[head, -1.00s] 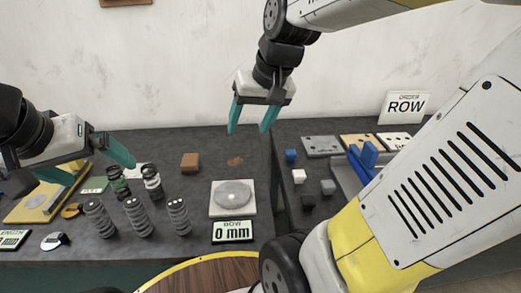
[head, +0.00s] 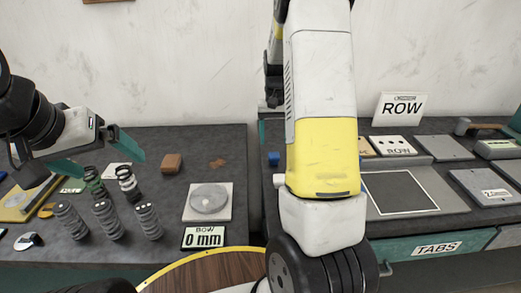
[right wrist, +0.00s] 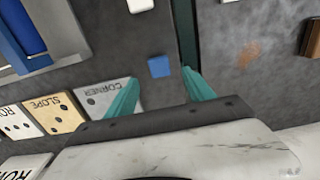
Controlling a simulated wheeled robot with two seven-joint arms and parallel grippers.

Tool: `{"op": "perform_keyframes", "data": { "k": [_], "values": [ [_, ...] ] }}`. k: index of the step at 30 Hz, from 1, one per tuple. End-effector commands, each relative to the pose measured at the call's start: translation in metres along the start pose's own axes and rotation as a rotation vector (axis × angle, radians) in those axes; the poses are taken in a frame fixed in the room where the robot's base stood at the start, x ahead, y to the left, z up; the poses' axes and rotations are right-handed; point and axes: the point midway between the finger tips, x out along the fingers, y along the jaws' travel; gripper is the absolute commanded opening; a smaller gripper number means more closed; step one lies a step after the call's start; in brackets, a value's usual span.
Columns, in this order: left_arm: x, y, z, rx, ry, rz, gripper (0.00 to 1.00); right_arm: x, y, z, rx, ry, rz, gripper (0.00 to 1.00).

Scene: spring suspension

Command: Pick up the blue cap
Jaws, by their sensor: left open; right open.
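The blue cap, a small blue cube (head: 274,158), sits on the right table near its left edge, just left of my right arm in the head view. It also shows in the right wrist view (right wrist: 159,67), where my right gripper (right wrist: 158,80) is open with the cube in line with the gap between its teal fingertips. Nothing is held. In the head view my right arm hides most of that gripper. My left gripper (head: 112,163) is open and empty above the left table, near several dark springs (head: 105,220).
A white cube (right wrist: 140,5) lies close to the blue one. Labelled tiles (right wrist: 60,110) and a tray with a larger blue piece (right wrist: 22,28) lie left in the wrist view. A gap (right wrist: 187,30) separates the tables. A brown block (head: 172,163) is on the left table.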

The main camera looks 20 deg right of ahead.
Motion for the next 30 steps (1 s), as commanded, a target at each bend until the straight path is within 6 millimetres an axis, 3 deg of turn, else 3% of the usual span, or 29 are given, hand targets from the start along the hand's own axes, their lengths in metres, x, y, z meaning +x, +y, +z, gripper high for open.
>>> {"op": "perform_keyframes", "data": {
  "k": [12, 22, 30],
  "values": [
    [0.000, 0.000, 0.000, 0.000, 0.000, 0.000, 0.99, 0.056, 0.002, 0.000, 0.001, -0.003, 0.000, 0.62],
    [0.000, 0.000, 0.000, 0.000, 0.000, 0.000, 0.99, 0.064, 0.002, -0.001, 0.000, 0.000, -0.001, 0.62],
    [0.000, 0.000, 0.000, 0.000, 0.000, 0.000, 0.99, 0.064, 0.002, -0.001, 0.000, 0.000, -0.001, 0.09]
  ]
}}
